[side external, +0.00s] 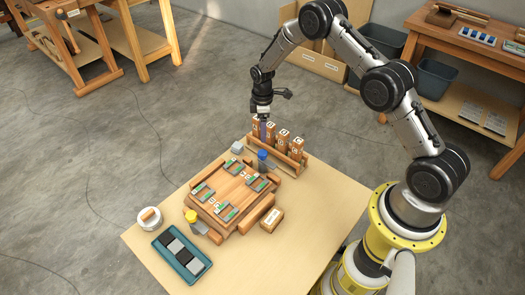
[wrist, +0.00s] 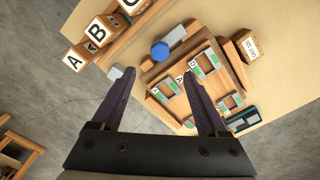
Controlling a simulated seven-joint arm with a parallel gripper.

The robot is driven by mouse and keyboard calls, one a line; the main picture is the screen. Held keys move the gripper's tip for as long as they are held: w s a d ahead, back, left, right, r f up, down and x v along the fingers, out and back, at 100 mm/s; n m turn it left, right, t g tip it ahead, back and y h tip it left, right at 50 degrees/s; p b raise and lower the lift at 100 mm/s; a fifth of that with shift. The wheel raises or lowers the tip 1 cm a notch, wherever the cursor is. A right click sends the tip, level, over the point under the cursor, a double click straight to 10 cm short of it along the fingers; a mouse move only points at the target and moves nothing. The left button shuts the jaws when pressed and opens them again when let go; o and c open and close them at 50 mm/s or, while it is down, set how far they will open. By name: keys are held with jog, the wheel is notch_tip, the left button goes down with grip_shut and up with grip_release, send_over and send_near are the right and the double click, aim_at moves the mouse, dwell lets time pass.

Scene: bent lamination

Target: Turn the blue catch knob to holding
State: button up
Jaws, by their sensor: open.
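The blue catch knob (side external: 262,154) is a round blue cap at the back edge of the wooden fixture board (side external: 236,192). In the wrist view the blue knob (wrist: 160,50) shows from above, ahead of my fingertips and clear of both. My gripper (side external: 263,131) hangs fingers-down near the letter blocks, above and behind the knob. In the wrist view my gripper (wrist: 160,73) is open, with nothing between its two dark fingers. I cannot read any catch marking beside the knob.
A rack of lettered wooden blocks (side external: 283,138) stands close behind the knob. A small grey block (side external: 237,147) is left of it. A yellow knob (side external: 191,215) is at the board's front left. A blue tray (side external: 166,241) and a labelled wooden block (side external: 272,218) flank the board.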

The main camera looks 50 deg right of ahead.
aim_at(262, 152)
notch_tip(262, 152, down, 11)
jog(key=shift+f, duration=0.15)
dwell(0.4)
grip_shut()
